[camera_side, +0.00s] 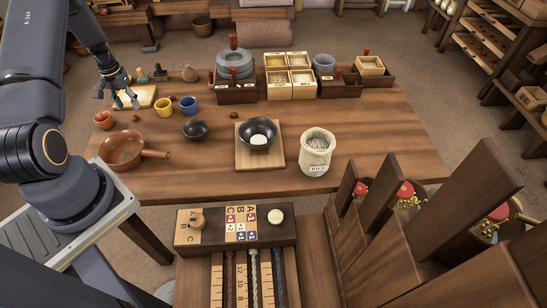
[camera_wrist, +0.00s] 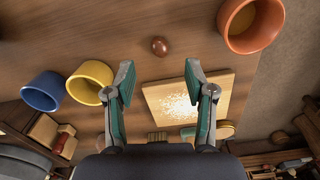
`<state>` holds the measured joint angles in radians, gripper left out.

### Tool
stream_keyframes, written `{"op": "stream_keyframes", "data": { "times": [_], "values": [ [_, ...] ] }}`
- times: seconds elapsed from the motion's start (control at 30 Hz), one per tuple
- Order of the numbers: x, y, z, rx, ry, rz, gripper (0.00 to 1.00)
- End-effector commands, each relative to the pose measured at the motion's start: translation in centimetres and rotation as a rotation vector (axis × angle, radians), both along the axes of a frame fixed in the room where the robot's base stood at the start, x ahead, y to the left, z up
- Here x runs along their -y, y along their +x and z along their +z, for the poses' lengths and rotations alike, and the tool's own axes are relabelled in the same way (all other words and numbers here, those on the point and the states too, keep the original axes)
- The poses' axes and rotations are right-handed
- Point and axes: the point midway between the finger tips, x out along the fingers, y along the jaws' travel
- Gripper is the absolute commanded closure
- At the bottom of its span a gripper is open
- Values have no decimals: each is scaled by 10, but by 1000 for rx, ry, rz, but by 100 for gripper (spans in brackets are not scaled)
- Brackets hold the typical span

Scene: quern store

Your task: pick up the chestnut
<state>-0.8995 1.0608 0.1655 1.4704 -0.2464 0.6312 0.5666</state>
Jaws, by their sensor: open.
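The chestnut (camera_wrist: 159,46) is a small, dark brown, glossy round thing on the wooden table. It lies ahead of my fingertips in the wrist view, about midway between their lines. In the side view the chestnut (camera_side: 134,117) lies between the yellow cup and the small terracotta cup. My gripper (camera_wrist: 160,72) is open, with nothing between its teal-padded fingers. In the side view my gripper (camera_side: 126,101) hangs over the board's area, behind the chestnut and apart from it.
A yellow cup (camera_wrist: 90,82) and a blue cup (camera_wrist: 44,92) stand left of the chestnut in the wrist view. A terracotta cup (camera_wrist: 250,24) stands right. A board (camera_wrist: 224,88) with white grains lies under the right finger. A brown pan (camera_side: 122,150) sits nearer the side camera.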

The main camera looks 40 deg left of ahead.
Motion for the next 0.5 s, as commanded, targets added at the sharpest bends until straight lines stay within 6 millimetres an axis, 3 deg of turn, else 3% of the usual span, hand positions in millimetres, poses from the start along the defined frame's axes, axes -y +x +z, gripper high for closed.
{"op": "stream_keyframes", "data": {
  "times": [0.3,0.5],
  "values": [
    [0,0,-43,-2,-1,1,45],
    [0,0,-54,1,1,1,45]
  ]
}}
